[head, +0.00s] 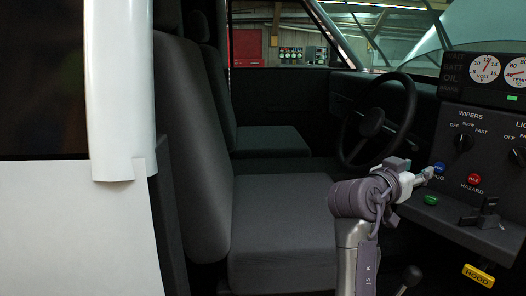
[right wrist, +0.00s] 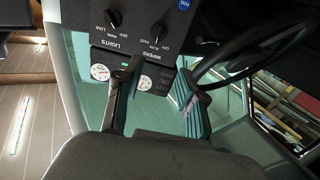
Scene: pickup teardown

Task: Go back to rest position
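My right gripper (head: 424,176) reaches into the cab from the bottom of the head view. Its tip is close to the blue FOG button (head: 439,168) on the dashboard panel (head: 455,200); I cannot tell whether they touch. In the right wrist view its two fingers (right wrist: 157,72) stand apart with nothing held between them. That view is upside down and shows the panel's LIGHTS and WIPERS knobs beyond the fingers, with the blue button (right wrist: 185,5) at the top edge. My left gripper is not in view.
The steering wheel (head: 378,122) stands behind my right arm. Grey seats (head: 280,215) fill the middle. A red HAZARD button (head: 474,180), a black lever (head: 482,213) and a yellow HOOD handle (head: 478,275) are close on the right. A white door panel (head: 75,225) is at left.

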